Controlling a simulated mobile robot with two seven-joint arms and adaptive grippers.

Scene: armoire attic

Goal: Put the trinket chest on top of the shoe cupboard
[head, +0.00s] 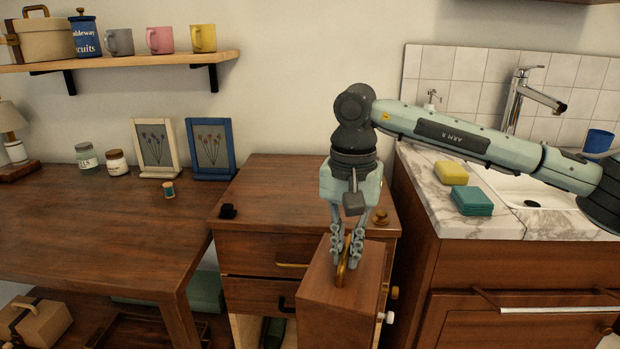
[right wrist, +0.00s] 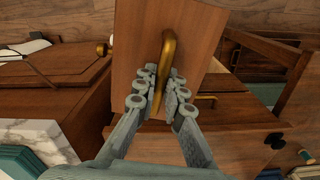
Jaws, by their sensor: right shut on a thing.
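The trinket chest (head: 318,300) is a brown wooden box with a brass handle on top. My right gripper (head: 346,250) points down and is shut on that handle. The chest hangs in front of the wooden cupboard with drawers (head: 275,190), which looks like the shoe cupboard, and hides part of its front. In the right wrist view the fingers (right wrist: 162,85) close around the brass handle, and the chest (right wrist: 205,40) fills the upper middle. My left gripper is not in view.
A wooden table (head: 100,220) stands at left. The marble sink counter (head: 425,185) stands at right, under my right arm.

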